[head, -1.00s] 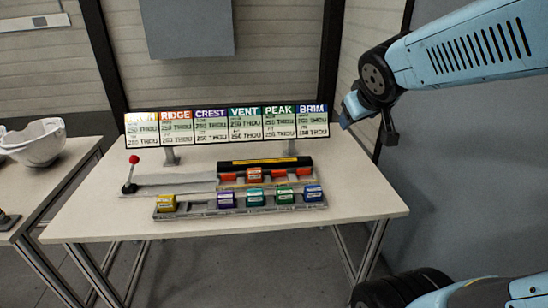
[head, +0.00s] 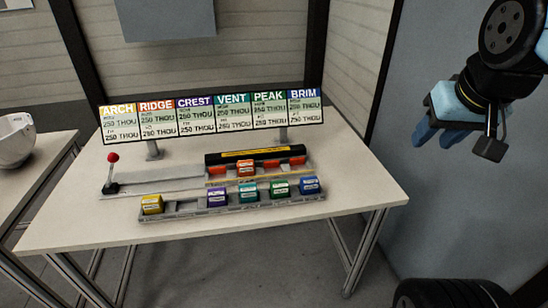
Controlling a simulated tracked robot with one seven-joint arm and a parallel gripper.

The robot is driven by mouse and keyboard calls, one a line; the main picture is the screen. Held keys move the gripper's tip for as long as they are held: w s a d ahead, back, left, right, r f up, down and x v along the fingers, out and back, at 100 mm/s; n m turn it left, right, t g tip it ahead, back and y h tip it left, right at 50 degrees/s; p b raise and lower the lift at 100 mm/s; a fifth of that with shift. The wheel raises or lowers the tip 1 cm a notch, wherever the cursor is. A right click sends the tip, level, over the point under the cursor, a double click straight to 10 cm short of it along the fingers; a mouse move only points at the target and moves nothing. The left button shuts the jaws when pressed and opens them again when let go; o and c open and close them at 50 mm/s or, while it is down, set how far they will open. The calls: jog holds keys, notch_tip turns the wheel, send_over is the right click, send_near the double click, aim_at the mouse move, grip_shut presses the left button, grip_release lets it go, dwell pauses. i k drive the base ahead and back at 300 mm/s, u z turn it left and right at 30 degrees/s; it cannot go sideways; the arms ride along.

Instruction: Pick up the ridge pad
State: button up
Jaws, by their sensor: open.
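The orange ridge pad (head: 246,168) is a small block with a pale label. It sits on the fixture at the back of the table, in front of a black bar with a yellow stripe (head: 252,153), apart from the row of other pads. My gripper (head: 436,137) has blue fingers. It is open and empty, high at the right of the head view, well away from the pad and beyond the table's right side in the picture.
A grey rack (head: 184,208) holds yellow (head: 152,204), purple (head: 217,196), teal (head: 248,192), green (head: 279,188) and blue (head: 310,184) pads, with a gap between yellow and purple. A red-knobbed lever (head: 112,172) and a labelled sign board (head: 213,116) stand on the table (head: 355,185).

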aim_at(245, 168)
jog(key=u, duration=0.15)
jog(key=i, duration=0.15)
jog(key=z, duration=2.5)
jog(key=k, duration=2.05)
jog(key=u, duration=1.2)
jog(key=i, duration=0.75)
jog(key=u, duration=0.1)
